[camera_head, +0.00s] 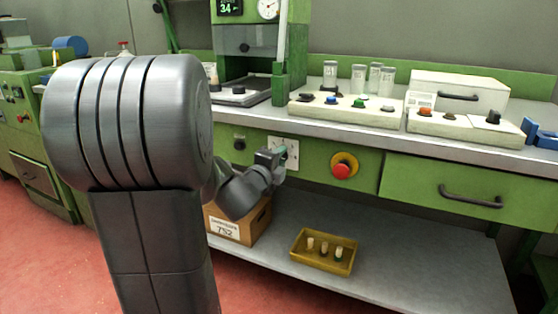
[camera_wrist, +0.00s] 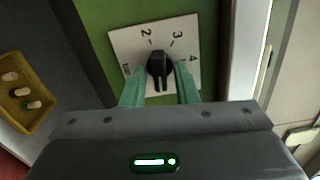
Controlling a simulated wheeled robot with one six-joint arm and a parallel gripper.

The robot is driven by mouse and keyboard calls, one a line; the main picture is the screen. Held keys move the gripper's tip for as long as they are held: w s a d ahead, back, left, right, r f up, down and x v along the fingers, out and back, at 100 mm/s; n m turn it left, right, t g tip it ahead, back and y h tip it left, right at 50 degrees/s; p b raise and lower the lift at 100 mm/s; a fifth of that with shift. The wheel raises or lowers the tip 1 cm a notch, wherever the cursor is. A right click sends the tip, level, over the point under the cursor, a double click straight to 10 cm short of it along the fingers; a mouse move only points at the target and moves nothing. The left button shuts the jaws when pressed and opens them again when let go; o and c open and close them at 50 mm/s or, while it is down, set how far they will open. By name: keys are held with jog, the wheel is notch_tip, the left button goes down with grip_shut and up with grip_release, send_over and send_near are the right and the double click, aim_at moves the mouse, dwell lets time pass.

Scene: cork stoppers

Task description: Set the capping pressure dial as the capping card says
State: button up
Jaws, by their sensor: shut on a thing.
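The pressure dial is a black knob (camera_wrist: 160,66) on a white square plate (camera_wrist: 125,45) marked 2, 3 and 4, with small lettering at the left. My gripper (camera_wrist: 159,84) has its green fingers on either side of the knob and is shut on it. The knob's upper end lies between the 2 and the 3 in the wrist view; its exact setting is hard to read. In the head view, my gripper (camera_head: 276,154) is at the white plate (camera_head: 292,150) on the green bench front. A small printed sheet (camera_head: 420,101) on the bench is too small to read.
A red button on a yellow ring (camera_head: 343,166) is right of the dial. A drawer (camera_head: 470,190) is farther right. A box marked 752 (camera_head: 228,222) and a yellow tray (camera_head: 310,258) with stoppers are on the lower shelf. Several jars (camera_head: 359,78) stand on the bench.

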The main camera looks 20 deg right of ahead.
jog(key=shift+f+m, duration=0.1)
jog(key=shift+m, duration=0.5)
jog(key=o, duration=0.7)
jog(key=p+v, duration=0.3)
jog(key=v, duration=1)
jog(key=shift+s+a, duration=0.25)
jog(key=shift+a, duration=0.1)
jog(key=shift+w+d, duration=0.1)
